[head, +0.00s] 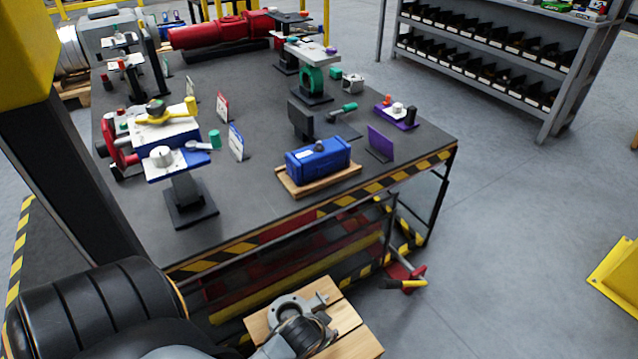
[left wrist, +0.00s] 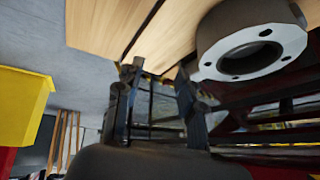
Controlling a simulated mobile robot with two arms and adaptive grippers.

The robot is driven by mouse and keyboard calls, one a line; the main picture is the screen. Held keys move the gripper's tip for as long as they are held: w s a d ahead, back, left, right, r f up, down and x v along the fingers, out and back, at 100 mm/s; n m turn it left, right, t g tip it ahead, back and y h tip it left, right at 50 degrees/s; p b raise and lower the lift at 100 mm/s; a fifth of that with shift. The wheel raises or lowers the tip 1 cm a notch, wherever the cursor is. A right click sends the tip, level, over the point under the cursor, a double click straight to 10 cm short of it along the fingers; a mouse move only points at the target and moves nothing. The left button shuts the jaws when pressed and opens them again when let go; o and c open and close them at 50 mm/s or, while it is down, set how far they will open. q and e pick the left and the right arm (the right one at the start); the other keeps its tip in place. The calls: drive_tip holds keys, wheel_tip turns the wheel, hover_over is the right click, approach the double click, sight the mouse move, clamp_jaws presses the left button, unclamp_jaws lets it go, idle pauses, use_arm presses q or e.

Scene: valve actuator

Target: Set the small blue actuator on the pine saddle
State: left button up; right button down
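The small blue actuator (head: 318,158) lies on its side on a flat wooden board (head: 335,183) near the front edge of the dark workbench. Low in the head view is a pale slatted wooden surface (head: 350,322) with a grey metal flange (head: 290,305) at it; I cannot tell whether this or the board is the pine saddle. In the left wrist view, my left gripper (left wrist: 156,78) has its fingers apart with nothing between them. It is close to the wooden slats (left wrist: 100,25) and the flanged ring (left wrist: 250,60). My right gripper is not in view.
The workbench (head: 255,190) has a striped front edge. A grey stand (head: 190,195) is left of the actuator, and a purple plate (head: 380,143) is to its right. A red cylinder (head: 215,35) lies at the back. Shelves (head: 480,60) stand beyond open floor.

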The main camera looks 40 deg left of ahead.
use_arm(q)
drive_tip(key=s+d+f+g, duration=0.1)
drive_tip(key=s+d, duration=0.1)
drive_tip(key=s, duration=0.1)
drive_tip(key=s+d+f+m+g+h, duration=0.1)
drive_tip(key=s+d+f, duration=0.1)
drive_tip(key=s+d, duration=0.1)
drive_tip(key=s+d+f+m+g, duration=0.1)
drive_tip(key=s+d, duration=0.1)
drive_tip(key=s, duration=0.2)
drive_tip(key=shift+s+d+f+h, duration=0.15)
drive_tip(key=shift+d+f+h, duration=0.05)
drive_tip(key=shift+f+h, duration=0.2)
